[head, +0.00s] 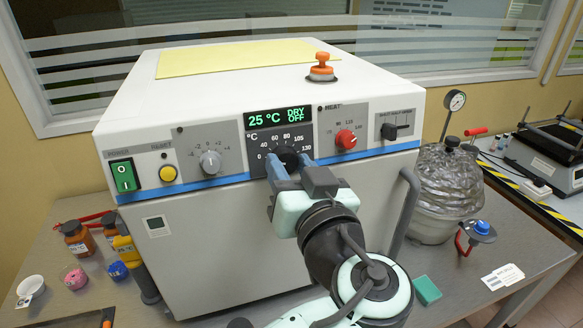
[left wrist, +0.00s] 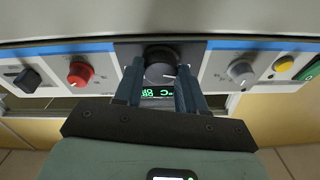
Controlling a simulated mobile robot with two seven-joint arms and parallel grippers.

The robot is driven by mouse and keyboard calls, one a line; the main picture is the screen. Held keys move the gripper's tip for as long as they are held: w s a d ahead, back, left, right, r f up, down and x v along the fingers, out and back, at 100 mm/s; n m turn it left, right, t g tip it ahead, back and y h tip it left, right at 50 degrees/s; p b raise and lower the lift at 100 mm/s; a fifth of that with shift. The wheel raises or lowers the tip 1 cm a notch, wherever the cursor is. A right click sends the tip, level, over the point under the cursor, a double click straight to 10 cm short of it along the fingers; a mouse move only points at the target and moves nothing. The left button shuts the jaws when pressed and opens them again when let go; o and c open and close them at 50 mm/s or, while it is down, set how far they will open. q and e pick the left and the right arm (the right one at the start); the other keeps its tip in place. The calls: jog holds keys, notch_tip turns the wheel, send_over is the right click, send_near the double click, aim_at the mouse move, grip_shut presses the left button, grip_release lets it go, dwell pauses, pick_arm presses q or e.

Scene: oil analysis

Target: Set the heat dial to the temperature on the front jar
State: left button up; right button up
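A white oven-like machine (head: 277,205) has a front panel with a green display (head: 278,117) reading 25 °C, DRY OFF. Under it is a black dial (head: 286,158) with a scale up to 130. A red dial (head: 345,139) sits right of it, by the label HEAT. My left gripper (head: 289,165) has a finger on each side of the black dial, also seen in the left wrist view (left wrist: 160,84). The dial nearly fills the gap; contact is unclear. My right gripper is not in view.
A wrapped vessel with a gauge (head: 447,190) stands right of the machine. Small pink (head: 75,278) and blue (head: 117,272) containers stand left.

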pick_arm(q)
jog(key=shift+m, duration=0.3)
jog(key=m+h, duration=0.1)
jog(key=m, duration=0.3)
jog(key=shift+a, duration=0.1)
jog(key=m+h, duration=0.1)
jog(key=m, duration=0.3)
jog(key=m+h+p, duration=0.1)
jog(key=m+p, duration=0.2)
jog(key=m, duration=0.2)
jog(key=shift+a+r, duration=0.1)
jog(key=shift+r, duration=0.05)
jog(key=m+g+h+p, duration=0.1)
jog(key=m+p, duration=0.2)
jog(key=m, duration=0.2)
jog(key=shift+r+p, duration=0.15)
jog(key=shift+p, duration=0.15)
jog(key=m+g+p, duration=0.1)
jog(key=m+p, duration=0.4)
jog(key=shift+r, duration=0.1)
jog(key=shift+m+g+p, duration=0.3)
jog(key=shift+m+p, duration=0.7)
jog(key=shift+m, duration=0.1)
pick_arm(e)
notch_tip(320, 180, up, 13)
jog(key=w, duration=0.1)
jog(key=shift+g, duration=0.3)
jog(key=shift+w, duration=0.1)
